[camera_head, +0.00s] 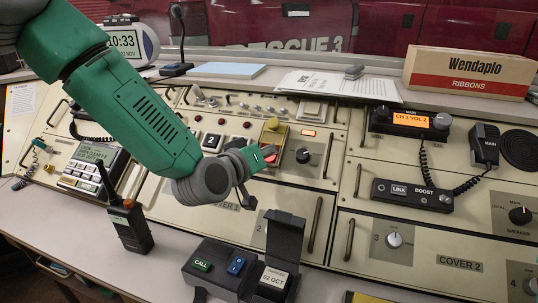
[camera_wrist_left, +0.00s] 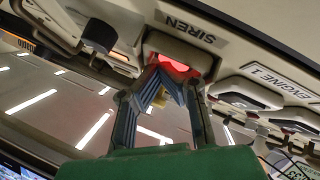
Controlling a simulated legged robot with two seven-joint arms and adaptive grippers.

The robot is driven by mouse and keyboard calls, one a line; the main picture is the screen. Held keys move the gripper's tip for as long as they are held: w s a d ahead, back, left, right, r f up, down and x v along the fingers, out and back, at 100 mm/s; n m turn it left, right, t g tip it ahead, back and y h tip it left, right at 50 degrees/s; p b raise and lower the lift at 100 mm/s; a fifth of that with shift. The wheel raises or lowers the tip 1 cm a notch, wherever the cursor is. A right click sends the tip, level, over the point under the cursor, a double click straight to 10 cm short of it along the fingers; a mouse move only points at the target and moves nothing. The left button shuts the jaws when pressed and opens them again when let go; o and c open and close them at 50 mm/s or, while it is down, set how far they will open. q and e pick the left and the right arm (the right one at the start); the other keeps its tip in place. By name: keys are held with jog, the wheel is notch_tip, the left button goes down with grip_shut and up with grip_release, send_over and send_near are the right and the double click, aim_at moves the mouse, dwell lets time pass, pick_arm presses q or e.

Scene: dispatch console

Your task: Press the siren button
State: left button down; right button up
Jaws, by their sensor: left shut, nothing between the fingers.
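The siren button (camera_wrist_left: 182,63) glows red in a pale housing under the upside-down SIREN label (camera_wrist_left: 194,28) in the left wrist view. My left gripper (camera_wrist_left: 160,75) is shut and empty, with its blue-grey fingers in front of the button. They overlap it in the picture; I cannot tell whether they touch it. In the head view my green left arm reaches over the console from the left, and the gripper (camera_head: 257,160) is beside a small red patch. Its fingertips are mostly hidden there. My right gripper is not in view.
Pale ENGINE 1 button housings (camera_wrist_left: 245,92) are close beside the siren button. A handheld radio (camera_head: 129,226) and a black CALL box (camera_head: 215,268) stand in front. A radio unit (camera_head: 410,122) is on the right.

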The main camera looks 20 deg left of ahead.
pick_arm(q)
jog(key=shift+a+f, duration=0.15)
dwell(0.4)
jog(key=shift+s+a+r+p, duration=0.15)
jog(key=shift+s+r+p, duration=0.35)
jog(key=shift+r+p, duration=0.25)
jog(key=s+r+p, duration=0.1)
jog(key=r+p, duration=0.1)
jog(key=r, duration=0.1)
jog(key=s+r+p, duration=0.1)
jog(key=shift+s+r, duration=0.15)
jog(key=shift+s, duration=0.2)
